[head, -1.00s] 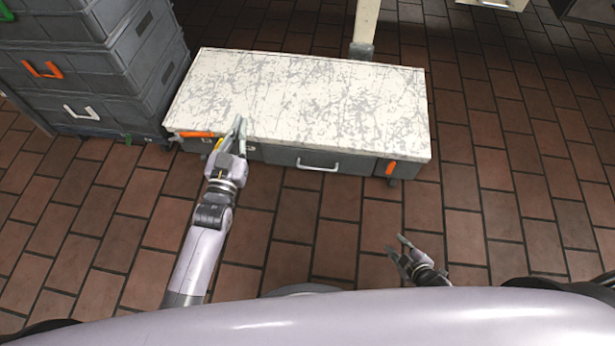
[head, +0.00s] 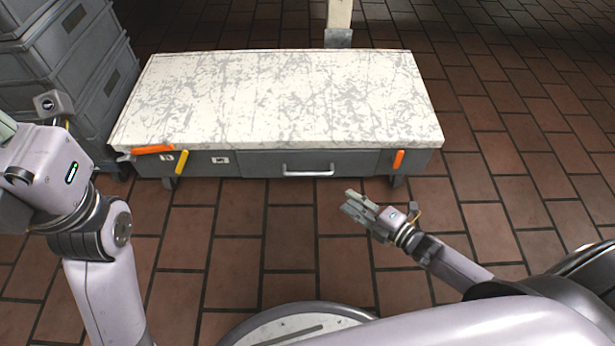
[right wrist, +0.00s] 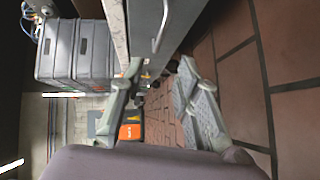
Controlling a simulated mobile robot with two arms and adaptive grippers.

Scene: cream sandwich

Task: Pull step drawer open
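The step (head: 280,95) is a low box with a scratched white top and a grey front. Its drawer (head: 262,164) sits in the middle of the front and looks closed, flush with the panels beside it. A silver bar handle (head: 308,173) is on the drawer; it also shows in the right wrist view (right wrist: 162,28). My right gripper (head: 352,202) is in front of the step, right of and nearer than the handle. Its fingers are apart and empty in the right wrist view (right wrist: 161,66). My left gripper is mostly cut off at the left edge (head: 5,125).
Grey stacked crates (head: 70,70) stand left of the step. An orange handle (head: 152,149), a yellow tool (head: 182,162) and an orange piece (head: 398,159) show along the step's front. A pale post (head: 339,20) rises behind. Brick floor in front is clear.

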